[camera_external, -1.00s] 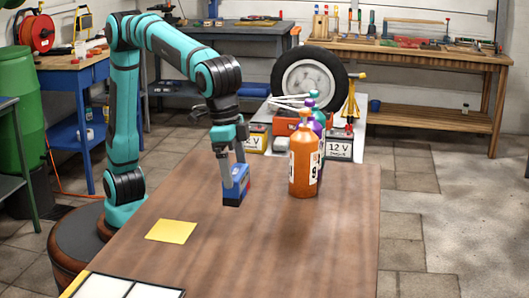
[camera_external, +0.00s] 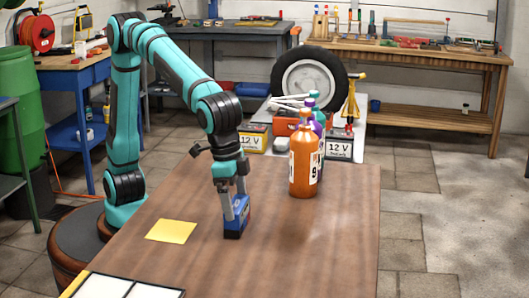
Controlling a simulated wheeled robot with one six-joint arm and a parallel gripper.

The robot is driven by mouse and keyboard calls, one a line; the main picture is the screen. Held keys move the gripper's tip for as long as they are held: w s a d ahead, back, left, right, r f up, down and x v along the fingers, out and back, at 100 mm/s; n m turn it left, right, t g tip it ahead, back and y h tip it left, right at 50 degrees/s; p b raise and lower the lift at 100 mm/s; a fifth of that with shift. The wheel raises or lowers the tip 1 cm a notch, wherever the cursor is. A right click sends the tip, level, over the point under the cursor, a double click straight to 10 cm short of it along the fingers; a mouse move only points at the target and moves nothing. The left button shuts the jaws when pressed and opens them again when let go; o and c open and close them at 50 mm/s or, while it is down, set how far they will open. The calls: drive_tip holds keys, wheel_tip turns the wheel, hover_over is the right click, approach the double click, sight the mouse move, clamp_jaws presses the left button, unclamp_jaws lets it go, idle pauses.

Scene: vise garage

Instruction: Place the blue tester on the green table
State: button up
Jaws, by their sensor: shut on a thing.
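The blue tester (camera_external: 236,221), a small box with a dark base, is upright between the fingers of my gripper (camera_external: 235,206). The gripper points down and is shut on it. The tester is at or just above the brown wooden tabletop (camera_external: 290,245); I cannot tell whether it touches. No table in view is clearly green. A dark grey-green table edge (camera_external: 8,102) with a slanted leg shows at the far left, mostly cut off by the frame.
A yellow sheet (camera_external: 171,231) lies left of the tester. Orange, purple and green bottles (camera_external: 304,165) stand in a row to its right. White panels (camera_external: 115,288) lie at the near left corner. Batteries (camera_external: 339,147) and a tire (camera_external: 309,77) are behind. The front right tabletop is clear.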

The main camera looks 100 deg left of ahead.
drive_tip(key=shift+f, duration=0.1)
drive_tip(key=o, duration=0.7)
drive_tip(key=r, duration=0.4)
drive_tip(key=s+r, duration=0.1)
drive_tip(key=r, duration=0.7)
drive_tip(key=shift+s, duration=0.4)
drive_tip(key=shift+r, duration=0.1)
